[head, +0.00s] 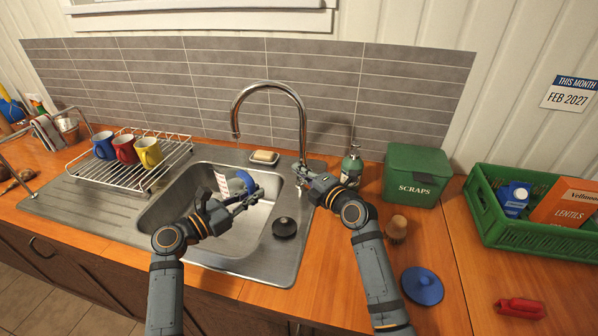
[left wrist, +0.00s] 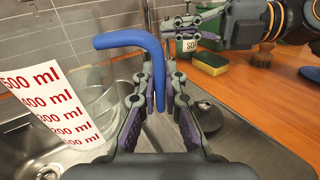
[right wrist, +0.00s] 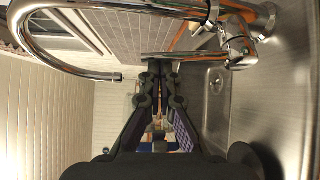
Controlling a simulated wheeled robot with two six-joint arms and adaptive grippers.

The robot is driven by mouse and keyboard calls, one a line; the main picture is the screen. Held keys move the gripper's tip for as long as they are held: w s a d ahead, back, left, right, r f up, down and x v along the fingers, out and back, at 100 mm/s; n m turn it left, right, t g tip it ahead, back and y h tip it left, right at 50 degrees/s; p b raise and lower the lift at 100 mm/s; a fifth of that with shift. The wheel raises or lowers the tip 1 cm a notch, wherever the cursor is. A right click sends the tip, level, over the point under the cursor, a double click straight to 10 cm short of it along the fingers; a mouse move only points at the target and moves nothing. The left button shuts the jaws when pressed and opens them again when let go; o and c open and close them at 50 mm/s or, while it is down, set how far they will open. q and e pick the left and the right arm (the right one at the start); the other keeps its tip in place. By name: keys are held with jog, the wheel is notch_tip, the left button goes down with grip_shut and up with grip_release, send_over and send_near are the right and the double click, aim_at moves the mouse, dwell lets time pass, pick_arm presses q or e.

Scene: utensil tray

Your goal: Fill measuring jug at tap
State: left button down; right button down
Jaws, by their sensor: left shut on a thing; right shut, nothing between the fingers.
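The clear measuring jug (head: 221,184) has a blue handle (head: 245,179) and a white scale with red marks. My left gripper (head: 247,194) is shut on the handle and holds the jug over the sink basin. In the left wrist view the jug (left wrist: 98,88) looks upright, with no water clearly visible inside. The chrome tap (head: 267,84) arches over the sink, its spout end above the jug. I see no stream. My right gripper (head: 304,176) is shut and empty beside the tap base. In the right wrist view its tips are close to the lever (right wrist: 165,55); contact is unclear.
A black plug (head: 284,227) lies on the sink's right rim. Soap (head: 264,156), a green bottle (head: 352,165) and a scraps bin (head: 415,176) stand behind and right. A rack (head: 112,177) with mugs is left. A brush (head: 396,229) and blue lid (head: 422,286) lie right.

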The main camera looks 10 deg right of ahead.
pick_arm(q)
jog(key=shift+a+r, duration=0.1)
jog(key=shift+a, duration=0.25)
jog(key=shift+d, duration=0.1)
pick_arm(e)
jog(key=shift+d+r, duration=0.2)
jog(key=shift+d, duration=0.55)
pick_arm(q)
jog(key=shift+d, duration=0.45)
jog(key=shift+s, duration=0.1)
jog(key=shift+a, duration=0.25)
pick_arm(e)
jog(key=s, duration=0.9)
jog(key=shift+s, duration=0.3)
